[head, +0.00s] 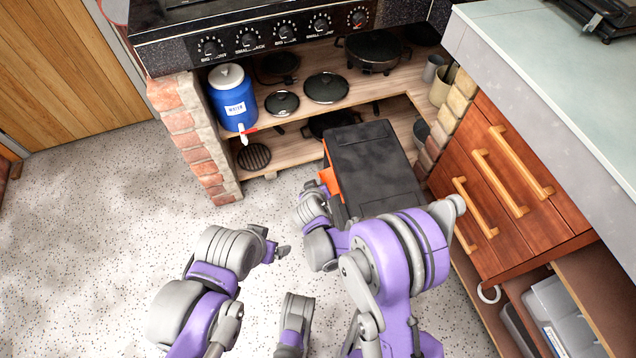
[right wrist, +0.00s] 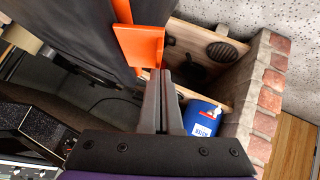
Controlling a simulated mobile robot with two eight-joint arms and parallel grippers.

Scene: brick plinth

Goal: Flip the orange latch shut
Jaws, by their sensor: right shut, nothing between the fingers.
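The orange latch (head: 327,180) is on the left side of a black case (head: 372,150) with a dark lid. The lid looks down on the case. In the right wrist view the latch (right wrist: 142,46) is a bent orange plate standing out from the dark case wall (right wrist: 75,32). My right gripper (right wrist: 161,74) is shut and empty, its tips right at the latch's lower edge; I cannot tell if they touch. In the head view the right gripper (head: 322,188) is partly hidden by its wrist. My left gripper (head: 282,250) is over the floor, away from the case; its opening is unclear.
Behind the case, a brick-sided shelf (head: 300,110) holds a blue water jug (head: 233,97) and several dark pans. A wooden drawer cabinet (head: 510,190) stands to the right. The speckled floor (head: 110,230) at left is clear.

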